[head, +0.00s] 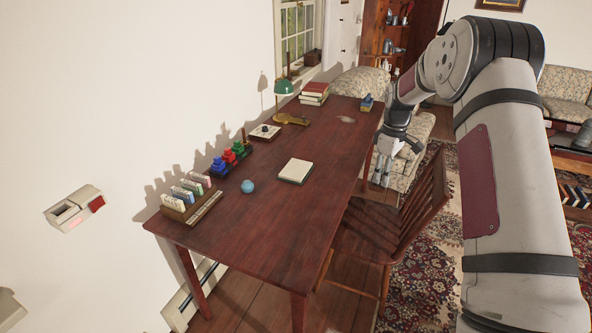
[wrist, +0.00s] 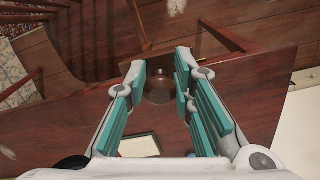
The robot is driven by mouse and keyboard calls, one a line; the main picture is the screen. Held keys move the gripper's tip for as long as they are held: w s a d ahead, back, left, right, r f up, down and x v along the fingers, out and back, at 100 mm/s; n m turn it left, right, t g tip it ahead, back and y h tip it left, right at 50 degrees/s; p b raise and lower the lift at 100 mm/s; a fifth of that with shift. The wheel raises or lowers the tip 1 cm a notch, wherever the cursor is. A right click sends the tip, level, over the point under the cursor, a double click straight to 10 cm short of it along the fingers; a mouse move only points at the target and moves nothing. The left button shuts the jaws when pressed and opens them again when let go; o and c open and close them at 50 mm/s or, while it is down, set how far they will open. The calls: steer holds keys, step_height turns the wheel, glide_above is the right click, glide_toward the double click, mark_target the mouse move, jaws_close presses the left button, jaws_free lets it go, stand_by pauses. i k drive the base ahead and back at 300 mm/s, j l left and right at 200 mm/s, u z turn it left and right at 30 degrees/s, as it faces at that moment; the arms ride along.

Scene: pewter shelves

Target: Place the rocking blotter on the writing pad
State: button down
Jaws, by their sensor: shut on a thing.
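A brown rounded thing (wrist: 158,90), likely the rocking blotter, sits between my fingers in the wrist view; its underside is hidden. My gripper (wrist: 161,75) is shut on it, with the teal finger pads well apart on either side. In the head view my gripper (head: 382,172) hangs by the desk's right edge, above the chair side, and the held thing cannot be made out there. The writing pad (head: 296,171), a cream sheet with a darker edge, lies flat and bare on the middle of the desk. It also shows in the wrist view (wrist: 139,146), low in the picture.
The dark red desk (head: 262,220) has a blue ball (head: 248,186), a card rack (head: 187,200), coloured blocks (head: 229,157), a green lamp (head: 285,88) and books (head: 314,93) along its left and far sides. A wooden chair (head: 395,225) stands at its right. Around the pad is clear.

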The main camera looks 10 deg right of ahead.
mark_target(296, 168)
steer(key=i+j, duration=0.2)
steer(key=i, duration=0.3)
steer(key=i+j, duration=0.15)
steer(key=i, duration=0.3)
